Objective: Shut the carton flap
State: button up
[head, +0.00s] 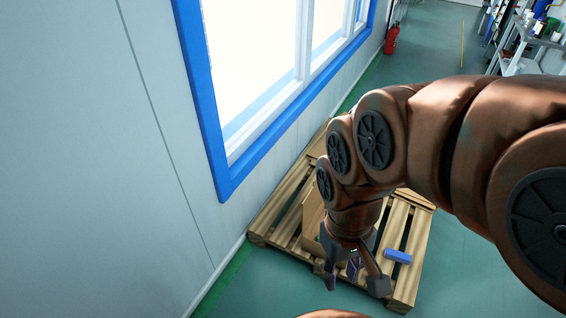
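A brown cardboard carton (311,216) stands on a wooden pallet (401,285) by the wall. Most of the carton is hidden behind my arm and gripper, so I cannot tell which parts are flaps or how far any flap stands open. My gripper (354,281) points down over the front part of the pallet, in front of the carton in the picture. Its two fingers are spread apart, with no thing clearly held between them. A small dark purplish item (354,266) shows between the fingers; I cannot tell whether it touches them.
A blue block (398,257) lies on the pallet to the right of my gripper. A wall with a blue-framed window (213,130) borders the pallet on the left. A red fire extinguisher (391,39) and a shelf cart (530,45) stand farther back. Green floor (275,285) is clear in front.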

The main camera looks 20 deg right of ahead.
aim_at(314, 200)
jog(key=u, duration=0.05)
jog(key=i, duration=1)
jog(key=z, duration=0.2)
